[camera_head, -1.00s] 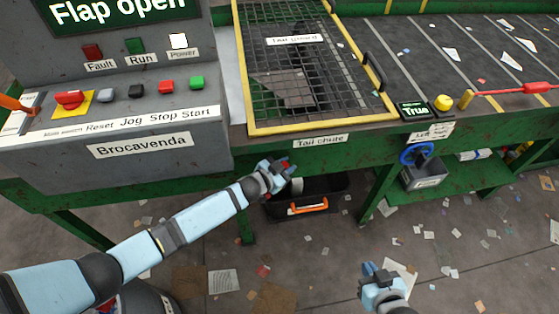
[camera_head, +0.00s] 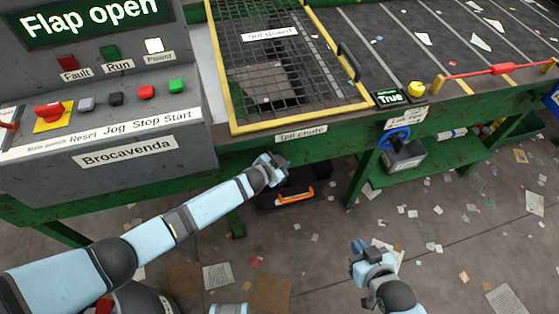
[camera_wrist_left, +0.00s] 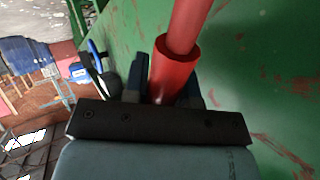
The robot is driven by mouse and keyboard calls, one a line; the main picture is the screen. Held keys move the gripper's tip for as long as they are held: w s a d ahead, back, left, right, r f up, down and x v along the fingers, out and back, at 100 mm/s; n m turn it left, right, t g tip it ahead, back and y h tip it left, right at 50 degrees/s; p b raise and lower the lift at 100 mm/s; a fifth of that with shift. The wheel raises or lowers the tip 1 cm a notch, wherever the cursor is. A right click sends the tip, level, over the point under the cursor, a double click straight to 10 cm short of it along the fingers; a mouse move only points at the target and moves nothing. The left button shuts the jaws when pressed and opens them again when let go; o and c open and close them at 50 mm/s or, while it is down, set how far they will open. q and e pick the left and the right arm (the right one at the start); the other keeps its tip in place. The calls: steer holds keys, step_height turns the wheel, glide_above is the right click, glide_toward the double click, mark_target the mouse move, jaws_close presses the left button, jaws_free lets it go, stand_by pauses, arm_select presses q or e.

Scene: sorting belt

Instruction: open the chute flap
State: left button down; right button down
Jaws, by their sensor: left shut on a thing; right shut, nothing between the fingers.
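My left gripper (camera_head: 277,164) is at the front edge of the green bench, just below the "Tail chute" label (camera_head: 301,133). In the left wrist view it is shut on a red handle (camera_wrist_left: 172,75), a round bar with a wider collar, in front of a green panel (camera_wrist_left: 250,60). In the head view the handle is mostly hidden by the gripper. The chute flap itself cannot be made out. The display (camera_head: 95,18) on the grey console reads "Flap open". My right gripper (camera_head: 360,247) is shut and empty, out over the floor.
A black bin (camera_head: 318,182) with an orange handle stands under the bench. The yellow-framed mesh tail guard (camera_head: 300,75) lies above. Paper scraps litter the otherwise open floor.

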arm_select(q)
steer(key=shift+s+f, duration=0.1)
steer(key=c, duration=1.1)
jaws_free()
steer(key=shift+d, duration=0.1)
steer(key=shift+o, duration=0.9)
steer(key=shift+s, duration=0.1)
steer(key=p+v, duration=0.1)
steer(key=v, duration=1.2)
steer(key=shift+r, duration=0.3)
